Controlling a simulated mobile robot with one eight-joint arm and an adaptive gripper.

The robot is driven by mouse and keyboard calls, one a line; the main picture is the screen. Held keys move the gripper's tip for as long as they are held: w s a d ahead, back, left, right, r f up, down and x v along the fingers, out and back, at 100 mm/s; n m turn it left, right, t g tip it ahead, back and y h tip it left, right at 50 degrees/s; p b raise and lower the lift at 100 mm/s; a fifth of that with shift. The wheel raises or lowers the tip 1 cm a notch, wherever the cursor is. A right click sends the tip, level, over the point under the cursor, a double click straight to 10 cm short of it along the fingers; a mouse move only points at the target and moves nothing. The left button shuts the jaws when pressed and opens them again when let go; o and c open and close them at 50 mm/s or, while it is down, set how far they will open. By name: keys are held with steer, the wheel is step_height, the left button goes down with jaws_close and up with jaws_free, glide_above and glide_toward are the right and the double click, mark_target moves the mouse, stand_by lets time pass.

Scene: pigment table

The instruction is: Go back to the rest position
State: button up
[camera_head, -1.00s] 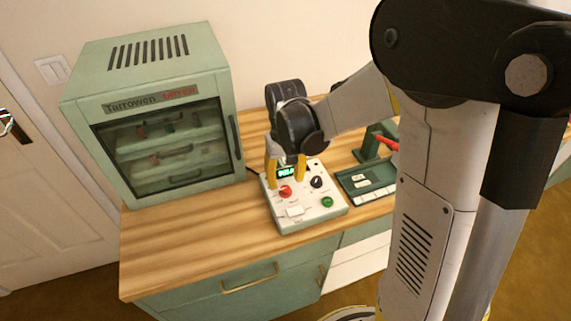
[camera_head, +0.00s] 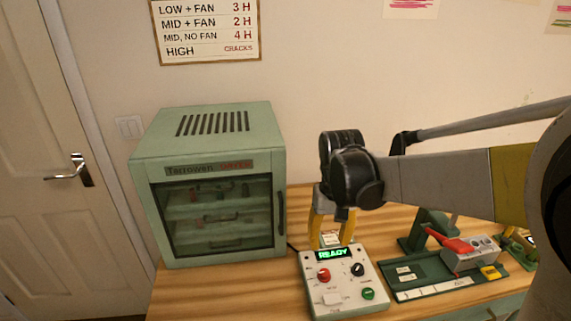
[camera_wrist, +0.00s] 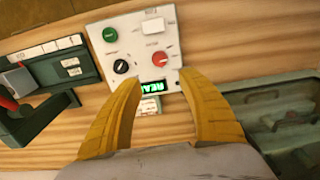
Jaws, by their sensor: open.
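My gripper (camera_head: 331,222) has yellow fingers and is open and empty. In the head view it hangs just behind and above the white control box. The control box (camera_head: 345,294) sits on the wooden table, with a green display (camera_head: 332,254) reading READY, a red knob (camera_head: 324,275), a black knob (camera_head: 358,269) and a green button (camera_head: 368,293). In the wrist view the fingers (camera_wrist: 158,92) are spread apart, with the box (camera_wrist: 143,42) beyond their tips. Whether they touch anything cannot be told, but nothing is between them.
A green oven-like cabinet (camera_head: 215,130) with a glass door stands left of the box. A dark green tray (camera_head: 418,275) with a red-handled tool (camera_head: 450,241) lies to the right. A wall chart (camera_head: 206,30) hangs above. A door (camera_head: 45,180) is at far left.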

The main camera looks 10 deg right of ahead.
steer(key=s+r+t, duration=0.2)
steer(key=s+t, duration=0.1)
steer(key=s, duration=0.3)
steer(key=s+r+t, duration=0.3)
steer(key=s+t, duration=0.1)
steer(key=s, duration=0.3)
steer(key=shift+r, duration=0.3)
stand_by(0.4)
